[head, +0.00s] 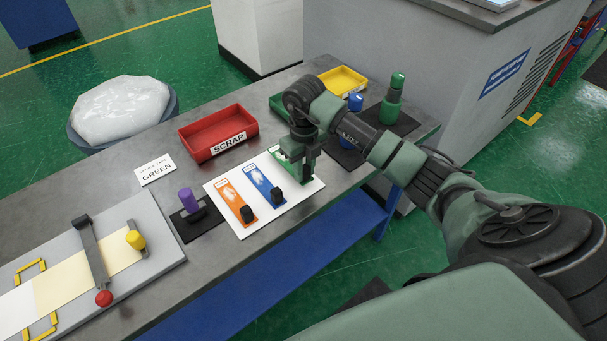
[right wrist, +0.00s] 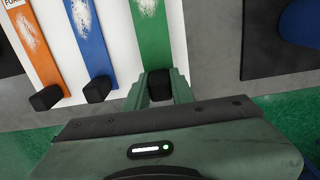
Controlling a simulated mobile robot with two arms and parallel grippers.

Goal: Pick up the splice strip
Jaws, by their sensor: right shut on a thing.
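A white board (head: 222,187) on the grey bench carries three splice strips side by side, each with a black block at its near end. They are an orange strip (head: 233,199), a blue strip (head: 262,180) and a green strip (head: 277,152). My right gripper (head: 298,176) is over the near end of the green strip and hides much of it. In the right wrist view, the right gripper's fingers (right wrist: 158,88) are shut on the black block of the green strip (right wrist: 152,35), which lies flat on the board. My left gripper is out of view.
A card (head: 156,169) reading GREEN lies near a red SCRAP bin (head: 218,133). A purple-handled tool (head: 187,200) stands left of the board. A grey splicing plate (head: 155,225) fills the bench's left end. Green and yellow bins (head: 343,80) and bottles stand at the far end.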

